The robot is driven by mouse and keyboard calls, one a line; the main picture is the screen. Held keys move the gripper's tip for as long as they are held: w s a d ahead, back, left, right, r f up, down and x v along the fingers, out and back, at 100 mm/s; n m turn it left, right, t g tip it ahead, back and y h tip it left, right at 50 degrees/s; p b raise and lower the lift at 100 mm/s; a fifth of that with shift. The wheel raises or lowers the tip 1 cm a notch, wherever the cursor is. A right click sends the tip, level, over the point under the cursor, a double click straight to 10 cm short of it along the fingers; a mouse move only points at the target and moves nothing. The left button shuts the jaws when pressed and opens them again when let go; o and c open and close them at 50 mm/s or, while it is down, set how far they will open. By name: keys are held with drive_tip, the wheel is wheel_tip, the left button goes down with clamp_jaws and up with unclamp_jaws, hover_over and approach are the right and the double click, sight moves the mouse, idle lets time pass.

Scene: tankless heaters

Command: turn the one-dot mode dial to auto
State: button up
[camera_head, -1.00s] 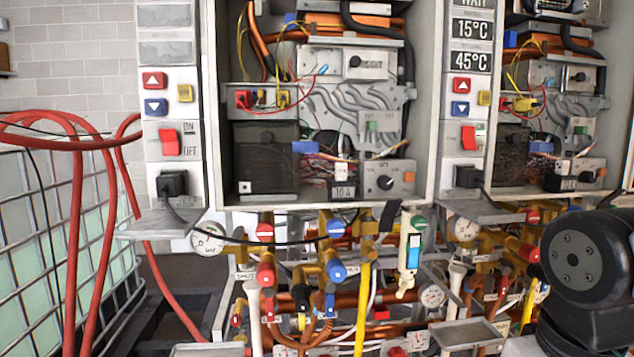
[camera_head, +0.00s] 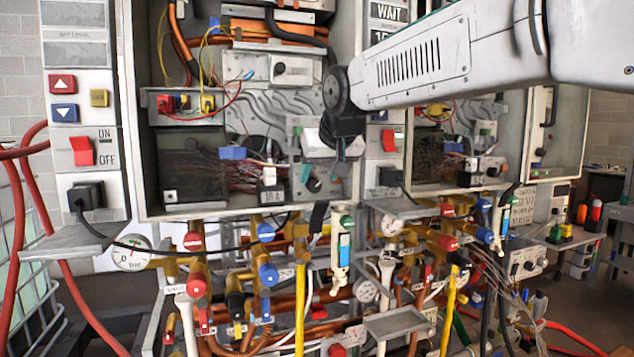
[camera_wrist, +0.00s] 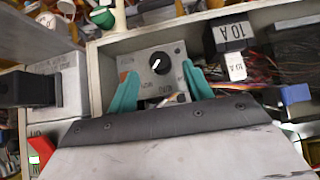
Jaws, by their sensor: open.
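A black round mode dial (camera_wrist: 160,63) with a white pointer mark sits on a small grey box at the bottom of an open heater cabinet. In the wrist view its pointer leans to the lower left; the lettering around it is too small to read surely. The dial also shows in the head view (camera_head: 313,185), just below my gripper (camera_head: 328,170). In the wrist view my gripper (camera_wrist: 158,80) is open, its teal fingers to either side of the dial. I cannot tell whether they touch it. No dot mark is clear.
A black fuse block marked 10 A (camera_wrist: 234,36) and loose wires lie beside the dial box. The cabinet's light rim (camera_head: 240,212) runs below it. A second open heater (camera_head: 470,190) stands to the right. Pipes and valves (camera_head: 265,270) crowd the space underneath.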

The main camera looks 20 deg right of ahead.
sight(314, 186)
drive_tip(key=shift+x, duration=1.75)
drive_tip(key=shift+c, duration=0.3)
drive_tip(key=c, duration=0.9)
drive_tip(key=shift+a+h, duration=0.1)
drive_tip(key=shift+h, duration=0.2)
drive_tip(key=n+h, duration=0.2)
drive_tip(key=h, duration=0.1)
drive_tip(key=shift+a, duration=0.3)
drive_tip(key=h, duration=0.1)
drive_tip(key=n+h, duration=0.1)
drive_tip(key=h, duration=0.1)
drive_tip(key=shift+a+f+n+t, duration=0.1)
drive_tip(key=shift+f+n+t, duration=0.1)
drive_tip(key=shift+n+t, duration=0.15)
